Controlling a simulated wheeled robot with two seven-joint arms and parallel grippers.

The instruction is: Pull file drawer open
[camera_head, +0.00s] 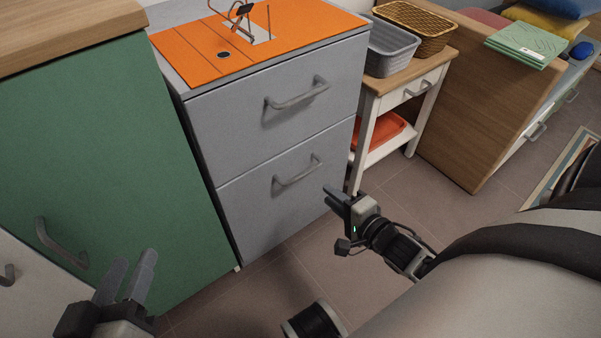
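A grey file cabinet (210,128) stands in the middle with two drawers, both closed flush. The upper drawer (235,128) has a grey bar handle (297,95). The lower drawer (245,210) has a similar bar handle (298,174). My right gripper (327,194) is in front of the lower drawer near its right edge, to the right of and below the lower handle, and touches neither handle. Its fingers look parted and empty. My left gripper (134,256) is at the lower left, in front of the green cabinet, open and empty.
A green cabinet (100,130) with a wooden top stands left of the file cabinet. An orange board (200,48) lies on the file cabinet. A small white-legged table (392,100) with baskets stands to its right, before a wooden panel (470,120). The tiled floor in front is clear.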

